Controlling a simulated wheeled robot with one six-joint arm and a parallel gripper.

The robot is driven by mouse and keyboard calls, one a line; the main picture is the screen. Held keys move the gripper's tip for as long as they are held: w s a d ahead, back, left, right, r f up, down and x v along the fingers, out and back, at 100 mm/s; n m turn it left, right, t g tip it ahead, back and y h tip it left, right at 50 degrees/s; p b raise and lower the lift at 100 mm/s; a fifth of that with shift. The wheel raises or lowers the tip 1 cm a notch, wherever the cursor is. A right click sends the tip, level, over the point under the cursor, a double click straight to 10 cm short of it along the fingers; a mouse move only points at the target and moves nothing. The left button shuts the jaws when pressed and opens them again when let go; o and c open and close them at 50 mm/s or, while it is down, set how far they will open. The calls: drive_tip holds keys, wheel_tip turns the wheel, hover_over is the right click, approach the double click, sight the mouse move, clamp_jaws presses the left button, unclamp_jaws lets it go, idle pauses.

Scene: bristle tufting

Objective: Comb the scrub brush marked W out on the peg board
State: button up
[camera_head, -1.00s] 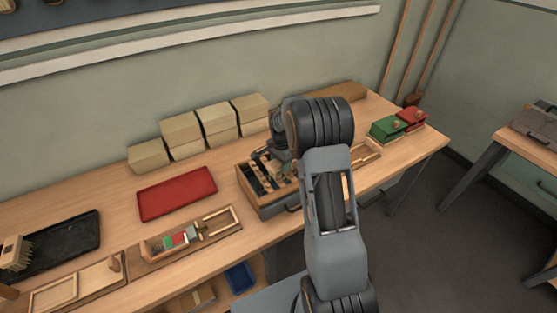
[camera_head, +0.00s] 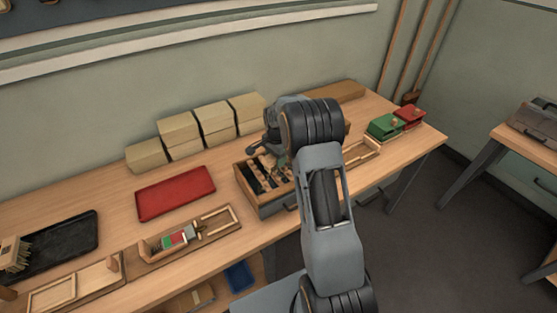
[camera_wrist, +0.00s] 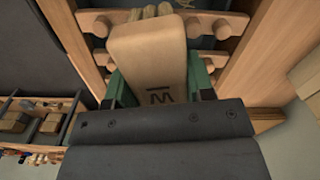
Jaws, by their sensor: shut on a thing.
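The scrub brush marked W (camera_wrist: 150,60) is a pale wooden block with a dark W and a line beside the letter, in the middle of the wrist view. My gripper (camera_wrist: 160,88) is shut on it, with a green finger on each side. Pale bristle tufts show at the block's far end. Behind the brush are wooden cross rails with round pegs (camera_wrist: 221,28), which look like the peg board. I cannot tell whether bristles and pegs touch. In the head view my arm hides the brush and most of the gripper.
A wooden case (camera_head: 281,205) with dark slots and several pieces stands below my wrist. Green (camera_head: 385,127) and red (camera_head: 409,116) boxes stand at the right end; several cartons (camera_head: 180,128) stand behind.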

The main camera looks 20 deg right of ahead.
drive_tip(key=shift+w+r, duration=0.1)
drive_tip(key=shift+r, duration=0.05)
drive_tip(key=shift+s+b, duration=0.6)
drive_tip(key=shift+s, duration=1.4)
drive_tip(key=shift+w+p, duration=0.6)
drive_tip(key=shift+w, duration=3.4)
drive_tip(key=r+p, duration=0.1)
drive_tip(key=r, duration=0.1)
drive_tip(key=r+p, duration=0.1)
drive_tip(key=r, duration=0.1)
drive_tip(key=r+p, duration=0.1)
drive_tip(key=r, duration=0.1)
drive_tip(key=shift+a+p, duration=0.25)
drive_tip(key=shift+p, duration=0.1)
